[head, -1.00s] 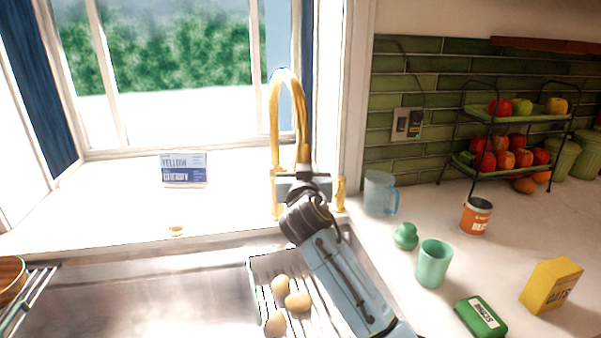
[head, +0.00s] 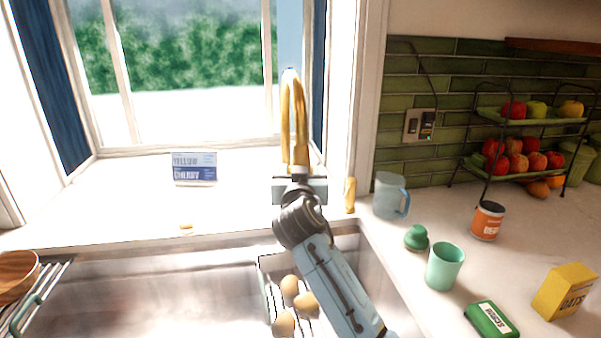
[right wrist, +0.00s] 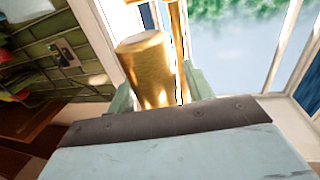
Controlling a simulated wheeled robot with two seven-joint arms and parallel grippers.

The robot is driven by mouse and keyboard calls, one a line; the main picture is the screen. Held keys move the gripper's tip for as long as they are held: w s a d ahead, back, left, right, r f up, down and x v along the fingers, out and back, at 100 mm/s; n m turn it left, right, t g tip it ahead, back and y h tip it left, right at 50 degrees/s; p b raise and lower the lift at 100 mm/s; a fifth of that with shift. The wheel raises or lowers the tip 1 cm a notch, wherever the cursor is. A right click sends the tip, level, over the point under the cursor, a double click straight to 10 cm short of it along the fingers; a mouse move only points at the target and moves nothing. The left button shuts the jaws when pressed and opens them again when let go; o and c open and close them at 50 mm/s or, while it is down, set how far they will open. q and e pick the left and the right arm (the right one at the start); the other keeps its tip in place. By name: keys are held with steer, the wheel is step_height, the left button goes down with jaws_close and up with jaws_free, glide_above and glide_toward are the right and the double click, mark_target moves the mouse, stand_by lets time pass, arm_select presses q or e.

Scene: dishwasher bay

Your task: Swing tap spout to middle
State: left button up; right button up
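The gold tap (head: 296,115) stands at the back edge of the sink, with its tall arch seen almost edge-on in the head view. My right gripper (head: 298,180) reaches up from the lower right to the lower end of the spout. In the right wrist view, the gold spout end (right wrist: 147,70) lies between the two green fingers of my right gripper (right wrist: 160,93). The fingers are apart, with a gap on the right side of the spout. A thinner gold post (right wrist: 178,45) shows behind. The gripper hides the tap's base in the head view. My left gripper is out of view.
A blue mug (head: 389,195), green cup (head: 444,266) and orange can (head: 487,222) stand on the right counter. A sponge packet (head: 194,169) stands on the sill. A fruit stand (head: 530,120) is farther right.

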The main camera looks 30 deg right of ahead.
steer(key=shift+o, duration=0.6)
steer(key=v, duration=1.3)
steer(key=shift+s+b, duration=0.2)
steer(key=shift+b, duration=0.25)
